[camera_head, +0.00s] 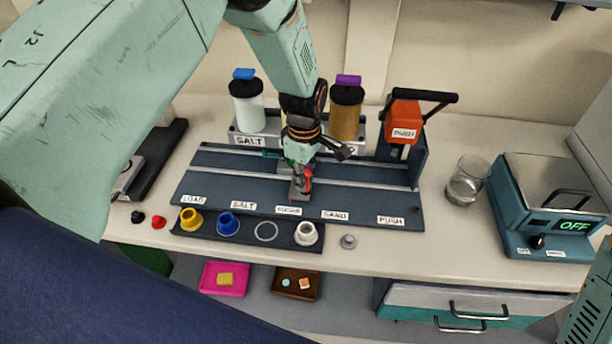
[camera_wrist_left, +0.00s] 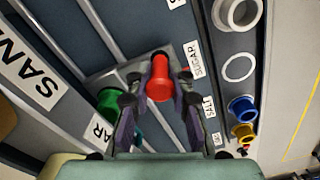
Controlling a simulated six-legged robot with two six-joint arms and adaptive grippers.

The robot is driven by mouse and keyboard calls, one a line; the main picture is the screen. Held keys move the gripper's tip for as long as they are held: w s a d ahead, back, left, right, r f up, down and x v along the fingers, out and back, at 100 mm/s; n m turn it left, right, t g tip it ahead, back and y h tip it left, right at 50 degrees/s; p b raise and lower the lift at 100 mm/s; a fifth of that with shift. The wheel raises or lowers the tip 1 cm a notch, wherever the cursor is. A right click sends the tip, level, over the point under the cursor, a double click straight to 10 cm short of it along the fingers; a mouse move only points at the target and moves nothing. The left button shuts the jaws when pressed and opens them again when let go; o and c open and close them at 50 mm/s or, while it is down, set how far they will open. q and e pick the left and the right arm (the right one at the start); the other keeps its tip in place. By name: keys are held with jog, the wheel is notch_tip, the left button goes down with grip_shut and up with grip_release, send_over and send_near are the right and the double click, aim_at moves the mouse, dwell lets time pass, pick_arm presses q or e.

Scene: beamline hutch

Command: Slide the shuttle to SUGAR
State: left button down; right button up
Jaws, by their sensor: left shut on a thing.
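The shuttle (camera_head: 297,191) is a grey block on the dark rail board (camera_head: 365,205). It stands by the SUGAR label (camera_head: 288,210), behind its right part. Its red knob (camera_head: 308,175) shows in both views. My left gripper (camera_head: 303,178) is shut on the red knob. In the left wrist view, the knob (camera_wrist_left: 160,80) is between the fingers, and the grey plate lies close beside the SUGAR label (camera_wrist_left: 194,60). A green piece (camera_wrist_left: 111,102) is next to the left finger. The gripper hides part of the shuttle. My right gripper is not in view.
Hoppers with blue (camera_head: 244,74) and purple (camera_head: 348,80) tops stand behind the rail. An orange handled device (camera_head: 403,115) is at its right end. Several coloured rings sit on a front tray (camera_head: 183,234).

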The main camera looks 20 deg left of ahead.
pick_arm(q)
jog(key=shift+s+a, duration=0.1)
jog(key=shift+a, duration=0.05)
jog(key=c, duration=1.3)
grip_release()
notch_tip(320, 180, up, 12)
jog(key=shift+f, duration=0.1)
